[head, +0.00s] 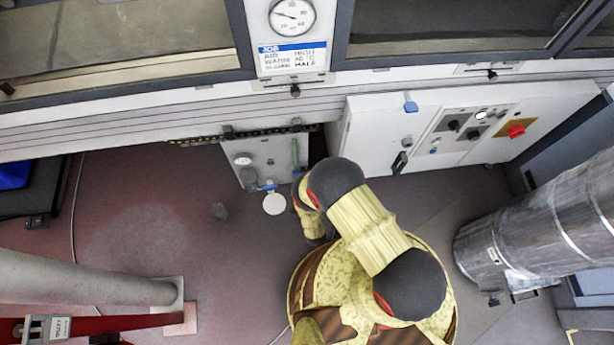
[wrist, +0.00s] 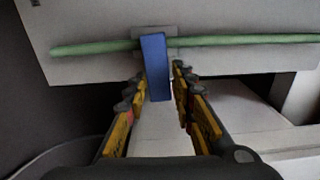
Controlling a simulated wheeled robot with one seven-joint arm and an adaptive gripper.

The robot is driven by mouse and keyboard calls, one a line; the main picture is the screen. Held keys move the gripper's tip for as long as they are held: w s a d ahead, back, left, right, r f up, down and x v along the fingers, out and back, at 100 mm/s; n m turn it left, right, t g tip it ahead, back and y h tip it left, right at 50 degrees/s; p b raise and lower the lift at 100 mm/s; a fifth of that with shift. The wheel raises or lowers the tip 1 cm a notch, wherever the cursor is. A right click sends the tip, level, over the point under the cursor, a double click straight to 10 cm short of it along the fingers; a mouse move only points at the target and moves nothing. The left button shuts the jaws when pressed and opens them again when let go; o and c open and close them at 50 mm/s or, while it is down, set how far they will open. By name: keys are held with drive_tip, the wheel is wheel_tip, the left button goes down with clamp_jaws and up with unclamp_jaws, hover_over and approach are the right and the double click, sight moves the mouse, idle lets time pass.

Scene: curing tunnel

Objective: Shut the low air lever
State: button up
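The low air lever is a flat blue handle (wrist: 155,62) on a green pipe (wrist: 90,46) in the wrist view. It lies across the pipe at about a right angle. My gripper (wrist: 160,78) is open, with one finger on each side of the blue handle and narrow gaps beside it; I cannot tell whether either finger touches it. In the head view, the green pipe (head: 295,153) runs up the right side of the low panel (head: 272,150). My arm hides my fingers there.
Another blue handle (head: 267,187) and a round gauge (head: 243,159) are on the low panel. A white cabinet (head: 375,125) with switches and a red knob (head: 516,131) stands to the right. A wide metal duct (head: 540,230) is at far right. Floor is open left of the panel.

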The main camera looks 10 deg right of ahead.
drive_tip(key=shift+o, duration=1.4)
drive_tip(key=shift+s+d+f, duration=0.15)
drive_tip(key=shift+s+d, duration=0.05)
drive_tip(key=shift+r, duration=5.1)
drive_tip(key=shift+c, duration=0.5)
